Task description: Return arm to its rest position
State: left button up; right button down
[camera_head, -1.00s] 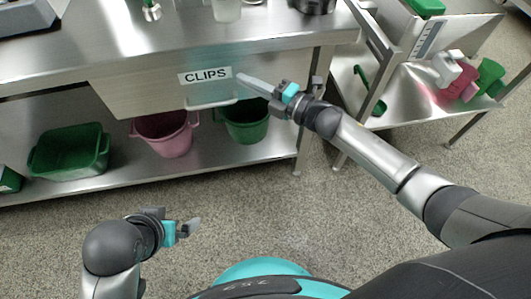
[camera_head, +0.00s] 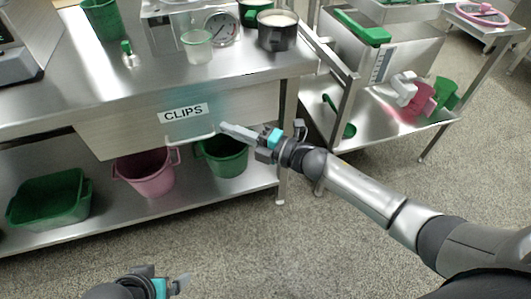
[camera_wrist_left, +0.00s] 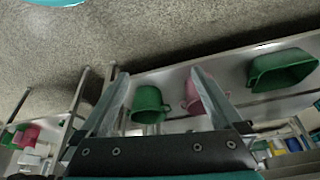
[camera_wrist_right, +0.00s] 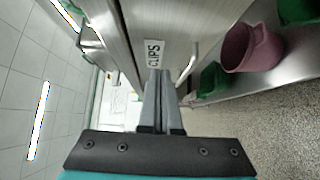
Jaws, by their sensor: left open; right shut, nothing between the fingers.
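My right gripper (camera_head: 238,133) is shut and empty in the head view. Its fingers point left, close to the front of the CLIPS drawer (camera_head: 130,135) and just right of the drawer handle (camera_head: 190,140). In the right wrist view its two fingers (camera_wrist_right: 161,100) lie together, with the CLIPS label beyond them. Whether the fingertips touch the drawer I cannot tell. My left gripper (camera_head: 181,284) is low at the bottom edge of the head view, over the floor. In the left wrist view its fingers (camera_wrist_left: 160,100) are spread wide with nothing held.
A steel table (camera_head: 110,92) holds a gauge device (camera_head: 219,29), a clear beaker (camera_head: 197,48) and a dark pot (camera_head: 277,31). On its lower shelf stand a pink bucket (camera_head: 147,174), a green bucket (camera_head: 226,156) and a green tub (camera_head: 48,200). A steel cart (camera_head: 385,125) stands to the right. Floor in front is clear.

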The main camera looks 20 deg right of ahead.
pick_arm(q)
jog(key=shift+g, duration=0.4)
jog(key=shift+w+f+p, duration=0.15)
jog(key=shift+f+p, duration=0.85)
jog(key=shift+f, duration=1.5)
pick_arm(e)
jog(key=v, duration=0.8)
jog(key=shift+w+d+f, duration=0.15)
jog(key=shift+d, duration=0.15)
